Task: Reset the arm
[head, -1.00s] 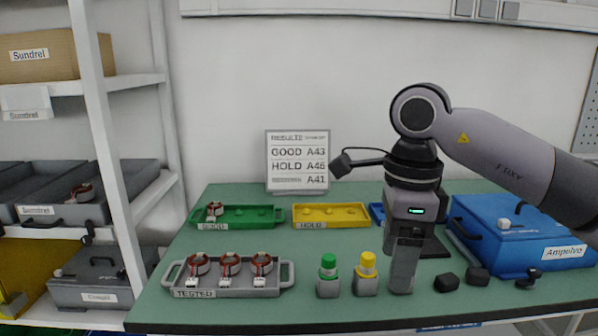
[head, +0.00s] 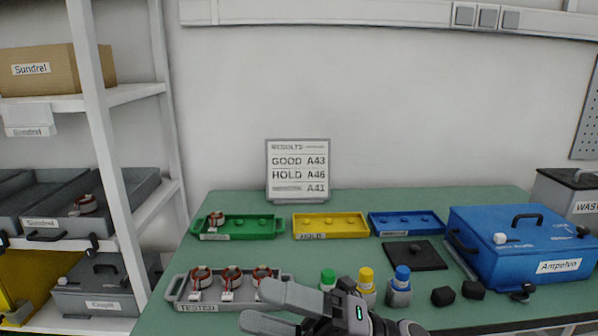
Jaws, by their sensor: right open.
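My right gripper (head: 254,304) is low in the head view at the bench's front edge. Its fingers point left, spread apart with nothing between them. It overlaps the front right of the grey TESTED tray (head: 180,290) in the picture; I cannot tell the gap. That tray holds three copper-wound stators (head: 232,278). Bottles with a green cap (head: 328,277), a yellow cap (head: 366,277) and a blue cap (head: 402,274) stand in a row just beyond my right arm, which hides the lower part of some. My left gripper is out of view.
Green tray (head: 250,228) with one stator, yellow tray (head: 330,236) and blue tray (head: 408,231) line the back. A results sign (head: 299,166) stands behind. A blue Ampelvo case (head: 525,248) and black blocks (head: 443,296) are at right. A shelf (head: 130,92) stands left.

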